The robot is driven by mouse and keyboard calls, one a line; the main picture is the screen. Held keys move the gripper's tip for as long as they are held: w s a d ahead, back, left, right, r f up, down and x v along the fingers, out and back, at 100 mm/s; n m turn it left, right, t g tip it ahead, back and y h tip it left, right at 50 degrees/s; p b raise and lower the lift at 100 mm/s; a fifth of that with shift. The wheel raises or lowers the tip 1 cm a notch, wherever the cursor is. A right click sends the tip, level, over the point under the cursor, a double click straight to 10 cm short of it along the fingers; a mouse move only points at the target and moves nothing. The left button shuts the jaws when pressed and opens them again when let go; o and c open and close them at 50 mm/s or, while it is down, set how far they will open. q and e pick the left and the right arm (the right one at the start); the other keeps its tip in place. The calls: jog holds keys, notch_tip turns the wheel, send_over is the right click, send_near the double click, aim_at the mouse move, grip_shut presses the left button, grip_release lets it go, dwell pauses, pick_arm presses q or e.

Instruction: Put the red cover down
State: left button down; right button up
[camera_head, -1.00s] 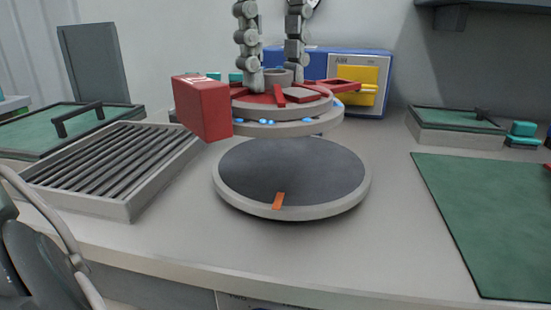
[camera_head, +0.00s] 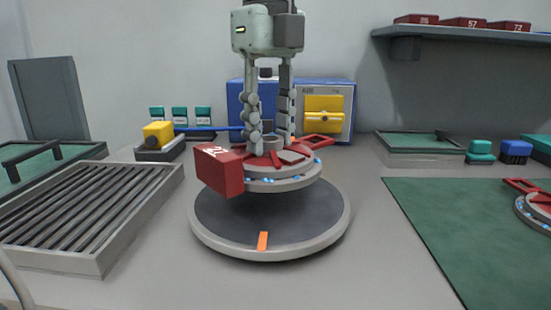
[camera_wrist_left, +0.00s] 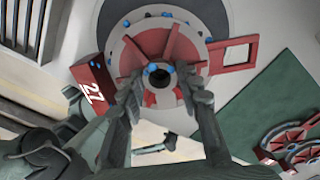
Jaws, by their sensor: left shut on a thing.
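The red cover (camera_head: 287,183) is a round grey disc with red spokes, blue dots on its rim, a red block marked 27 on the left and an open red frame on the right. My left gripper (camera_head: 269,138) points straight down with its fingers shut on the cover's central hub. In the left wrist view the cover (camera_wrist_left: 138,62) lies between and beyond the fingers (camera_wrist_left: 163,92). The cover hangs roughly level over a dark round platform (camera_head: 220,215) with a grey rim and an orange mark. A small gap appears to separate them. My right gripper is not in view.
A grey roller tray (camera_head: 108,262) stands left of the platform. A green mat (camera_head: 430,220) lies to the right, with another red-spoked disc (camera_head: 535,203) at its edge. A blue box with a yellow handle (camera_head: 325,108) stands behind. Bare table surrounds the platform.

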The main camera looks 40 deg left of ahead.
pick_arm(q)
jog(key=shift+w+a+f, duration=0.15)
jog(key=shift+w+f, duration=0.15)
jog(key=shift+w, duration=0.3)
jog(key=shift+w+a+f, duration=0.1)
jog(key=shift+w+f, duration=0.2)
jog(key=shift+w, duration=0.25)
jog(key=shift+f, duration=2)
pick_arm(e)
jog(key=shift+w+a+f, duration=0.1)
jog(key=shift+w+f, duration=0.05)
pick_arm(q)
jog(key=shift+f, duration=0.1)
jog(key=c, duration=1.4)
grip_release()
jog(key=shift+o, duration=1.7)
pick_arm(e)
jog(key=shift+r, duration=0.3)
